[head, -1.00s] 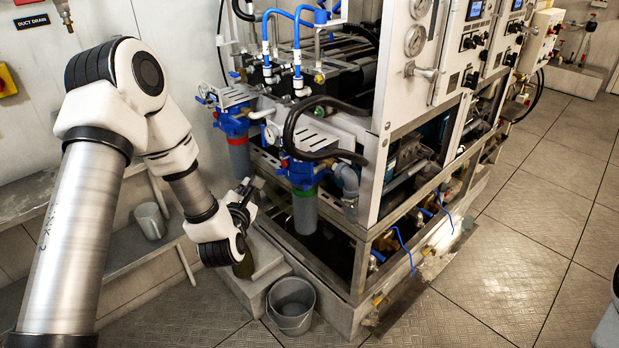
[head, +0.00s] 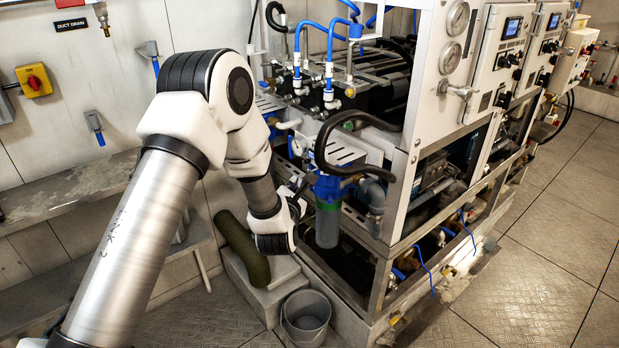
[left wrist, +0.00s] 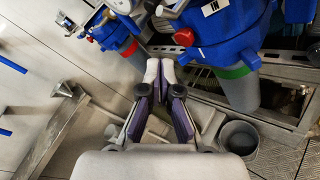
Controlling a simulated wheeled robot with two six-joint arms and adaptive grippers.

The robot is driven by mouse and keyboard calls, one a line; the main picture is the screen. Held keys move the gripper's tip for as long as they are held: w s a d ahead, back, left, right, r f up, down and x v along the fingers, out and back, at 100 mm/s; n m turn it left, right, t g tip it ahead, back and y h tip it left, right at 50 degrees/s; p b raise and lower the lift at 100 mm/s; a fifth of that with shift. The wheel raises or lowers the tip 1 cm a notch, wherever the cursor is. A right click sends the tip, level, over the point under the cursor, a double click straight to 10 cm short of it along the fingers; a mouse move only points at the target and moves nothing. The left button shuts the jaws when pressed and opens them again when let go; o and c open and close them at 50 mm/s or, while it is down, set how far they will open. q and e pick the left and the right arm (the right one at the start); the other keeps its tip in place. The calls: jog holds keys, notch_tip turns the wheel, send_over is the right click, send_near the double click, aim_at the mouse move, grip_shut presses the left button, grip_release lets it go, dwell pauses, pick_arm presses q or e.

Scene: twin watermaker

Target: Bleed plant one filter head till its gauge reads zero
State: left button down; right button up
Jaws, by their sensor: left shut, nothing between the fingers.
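Two filter housings with blue heads show in the left wrist view. The left head (left wrist: 112,30) has a red ring below it, and the right head (left wrist: 235,40) has a green ring and an "IN" label. A red knob (left wrist: 184,37) sits on the near side of the right head. The green-ringed filter (head: 327,222) also shows in the head view; the red-ringed one is hidden behind my arm there. My left gripper (left wrist: 159,76) is shut and empty, its tips between the two housings and seemingly apart from both. I cannot make out any filter gauge reading. My right gripper is out of view.
A grey bucket (head: 306,318) stands on the floor by the plant frame. An olive cylinder (head: 242,250) leans at the step (head: 262,299). A wall bench (head: 60,197) lies left. The floor at right is clear.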

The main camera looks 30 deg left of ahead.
pick_arm(q)
jog(key=shift+w+d, duration=0.2)
jog(key=shift+w, duration=0.45)
jog(key=shift+f, duration=0.1)
dwell(0.8)
jog(key=shift+w+d+b, duration=0.2)
jog(key=shift+w+b, duration=0.2)
jog(key=shift+b, duration=0.1)
jog(key=shift+w+d+b, duration=0.15)
jog(key=shift+w+b, duration=0.15)
jog(key=shift+w, duration=0.1)
dwell(0.5)
dwell(2.3)
jog(key=shift+s+a, duration=0.35)
jog(key=shift+s, duration=0.5)
jog(key=shift+b, duration=0.3)
